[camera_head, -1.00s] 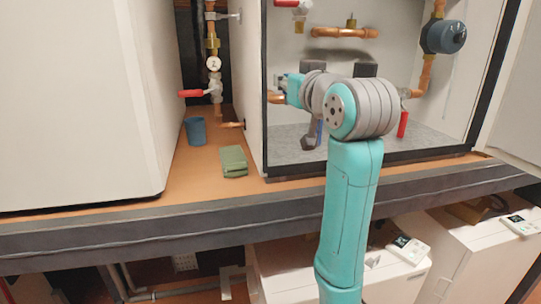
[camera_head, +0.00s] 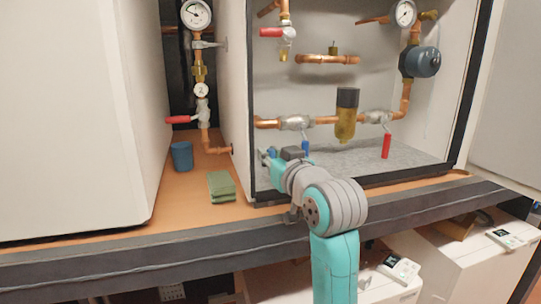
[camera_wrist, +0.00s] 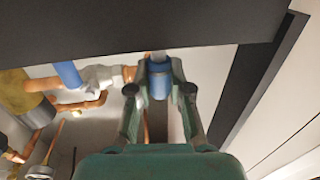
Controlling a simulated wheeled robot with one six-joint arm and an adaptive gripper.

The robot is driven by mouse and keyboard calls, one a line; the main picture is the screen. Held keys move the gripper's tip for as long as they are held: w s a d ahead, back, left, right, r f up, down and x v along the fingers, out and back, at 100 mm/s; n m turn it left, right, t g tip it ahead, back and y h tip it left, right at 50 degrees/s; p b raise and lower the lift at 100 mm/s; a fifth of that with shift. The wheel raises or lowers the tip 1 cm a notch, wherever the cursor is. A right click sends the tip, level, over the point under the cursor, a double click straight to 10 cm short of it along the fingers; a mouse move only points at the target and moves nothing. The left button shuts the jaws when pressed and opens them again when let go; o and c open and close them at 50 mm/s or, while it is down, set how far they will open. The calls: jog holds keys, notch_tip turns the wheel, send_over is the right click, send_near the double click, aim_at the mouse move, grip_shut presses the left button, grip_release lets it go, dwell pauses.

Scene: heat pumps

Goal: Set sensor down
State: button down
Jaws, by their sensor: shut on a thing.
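The sensor (camera_wrist: 159,82), a small blue cylinder with a pale end, is between the two fingers of my gripper (camera_wrist: 159,92) in the wrist view. The fingers are shut on it from both sides. In the head view my gripper (camera_head: 268,157) is low inside the open cabinet, near its left front edge, above the grey floor. Only a small blue bit of the sensor shows there, and the wrist hides much of it. I cannot tell whether the sensor touches the floor.
Copper pipes with a blue-handled valve (camera_head: 305,147), a brass filter with a dark top (camera_head: 345,118) and a red-handled valve (camera_head: 386,146) are behind and to the right. A blue cup (camera_head: 182,156) and a green cloth (camera_head: 221,187) are on the orange shelf (camera_head: 180,205).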

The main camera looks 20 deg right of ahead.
jog(key=shift+f, duration=0.45)
jog(key=shift+f, duration=0.2)
jog(key=c, duration=1.1)
grip_release()
jog(key=shift+f, duration=0.15)
jog(key=shift+r, duration=0.5)
jog(key=shift+s+d+r, duration=0.1)
jog(key=shift+s, duration=0.2)
jog(key=s, duration=0.3)
jog(key=s+d, duration=0.1)
jog(key=s, duration=0.7)
jog(key=shift+s+d+r, duration=0.15)
jog(key=shift+d+r, duration=0.05)
jog(key=shift+r, duration=0.05)
